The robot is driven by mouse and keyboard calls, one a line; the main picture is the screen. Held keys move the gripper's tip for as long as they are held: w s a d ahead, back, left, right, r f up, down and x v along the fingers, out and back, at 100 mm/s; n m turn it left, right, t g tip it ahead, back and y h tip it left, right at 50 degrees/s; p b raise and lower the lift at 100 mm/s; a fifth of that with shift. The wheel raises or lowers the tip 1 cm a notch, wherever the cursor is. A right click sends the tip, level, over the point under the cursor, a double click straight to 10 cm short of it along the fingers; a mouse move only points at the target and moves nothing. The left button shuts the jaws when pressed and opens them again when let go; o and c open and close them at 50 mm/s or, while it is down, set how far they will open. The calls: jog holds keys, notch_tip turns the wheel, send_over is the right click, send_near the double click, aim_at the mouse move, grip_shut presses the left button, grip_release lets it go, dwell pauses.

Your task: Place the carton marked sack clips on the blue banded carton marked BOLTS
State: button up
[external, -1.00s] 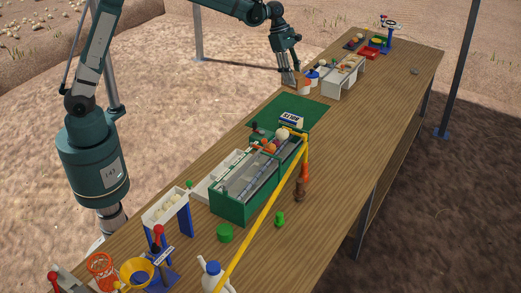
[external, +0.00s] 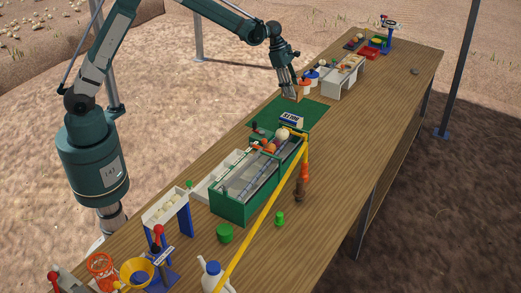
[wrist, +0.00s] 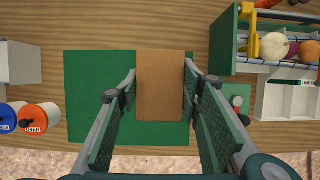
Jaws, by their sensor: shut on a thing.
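My gripper (wrist: 160,100) is shut on a plain brown carton (wrist: 160,70), one finger on each side of it. No marking shows on the face I see, so I cannot read whether it is the sack clips carton. The white carton with a blue band marked BOLTS (external: 291,121) stands at the mat's near end, beside the green elevator. It is apart from the held carton. I cannot make it out in the wrist view.
The green elevator (external: 228,205) with a yellow rail stands nearer than the mat. White and orange lidded pots, one reading OVER (wrist: 40,117), and a white stand (external: 341,82) lie beyond the mat. Part of the mat between carton and elevator is bare.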

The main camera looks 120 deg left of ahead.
jog(key=shift+f, duration=0.35)
jog(key=shift+f, duration=0.1)
send_over(291, 117)
jog(key=shift+w+f, duration=0.1)
jog(key=shift+f, duration=2.95)
jog(key=shift+f, duration=1.85)
jog(key=shift+f, duration=0.15)
jog(key=o, duration=1)
jog(key=shift+c, duration=0.2)
